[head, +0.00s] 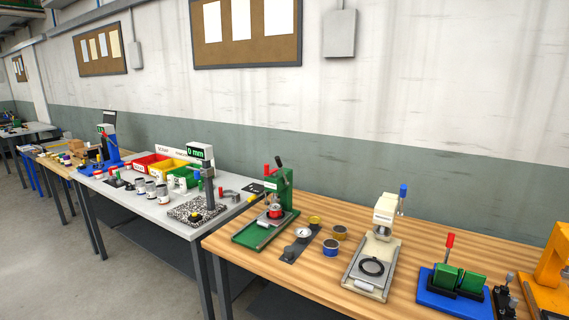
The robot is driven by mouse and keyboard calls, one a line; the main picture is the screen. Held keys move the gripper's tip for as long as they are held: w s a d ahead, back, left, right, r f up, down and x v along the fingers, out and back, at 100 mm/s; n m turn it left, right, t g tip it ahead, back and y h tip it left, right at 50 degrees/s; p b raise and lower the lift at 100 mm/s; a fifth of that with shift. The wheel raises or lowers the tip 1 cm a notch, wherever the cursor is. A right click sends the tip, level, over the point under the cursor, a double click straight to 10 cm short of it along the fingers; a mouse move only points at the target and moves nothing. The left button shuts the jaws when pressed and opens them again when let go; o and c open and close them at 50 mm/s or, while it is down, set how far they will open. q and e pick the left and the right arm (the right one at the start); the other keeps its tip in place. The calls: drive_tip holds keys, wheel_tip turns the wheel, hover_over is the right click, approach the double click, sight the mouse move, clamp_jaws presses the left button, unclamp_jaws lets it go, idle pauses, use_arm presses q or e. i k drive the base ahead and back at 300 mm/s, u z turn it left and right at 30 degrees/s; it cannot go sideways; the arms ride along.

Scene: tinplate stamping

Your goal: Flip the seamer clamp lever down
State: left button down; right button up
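Several bench devices carry levers, and I cannot tell for sure which is the seamer. A green press-like machine (285,190) holds a red round part (275,211) and has a red-tipped lever (267,169) and a black-tipped one (279,161), both pointing up. A cream machine (386,212) has an upright blue-tipped lever (403,192) and a black ring (372,267) on its base. A blue base (437,291) with green blocks (458,280) has an upright red-handled lever (449,242). Neither gripper is in view.
The devices stand on a wooden-topped table (322,285). Small tins (331,247) and a dial gauge (303,233) lie between the green and cream machines. An orange machine (553,265) is cut off at the right edge. A grey table (150,209) with colored bins adjoins at left.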

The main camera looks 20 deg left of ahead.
sight(277, 158)
drive_tip(key=u, duration=0.75)
drive_tip(key=i, duration=0.55)
